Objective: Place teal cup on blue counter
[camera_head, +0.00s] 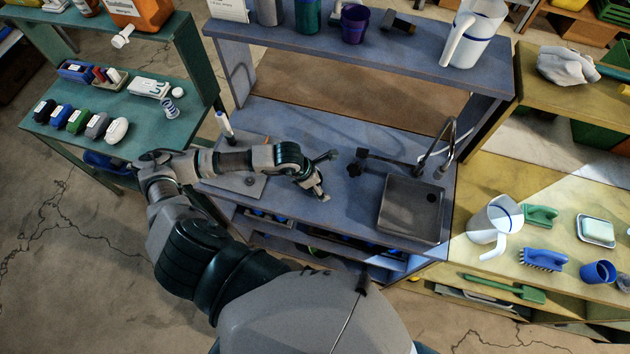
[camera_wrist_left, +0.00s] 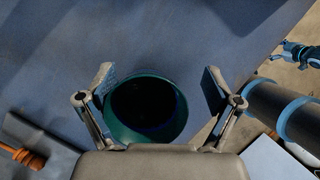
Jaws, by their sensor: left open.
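The teal cup (camera_wrist_left: 118,127) shows in the left wrist view between the fingers of my left gripper (camera_wrist_left: 160,88). I look down into its dark opening. The fingers are spread on either side, with a clear gap at the right finger; contact on the left is unclear. In the head view my left gripper (camera_head: 324,176) is low over the blue counter (camera_head: 345,205), left of the sink. The cup cannot be made out clearly there, and the exact contact of its base is hidden. My right gripper is not in view.
A sink (camera_head: 411,208) and tap (camera_head: 440,145) stand to the right on the counter. A raised blue shelf (camera_head: 400,50) behind holds a purple cup (camera_head: 354,23), a teal container (camera_head: 307,15) and a white pitcher (camera_head: 473,35).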

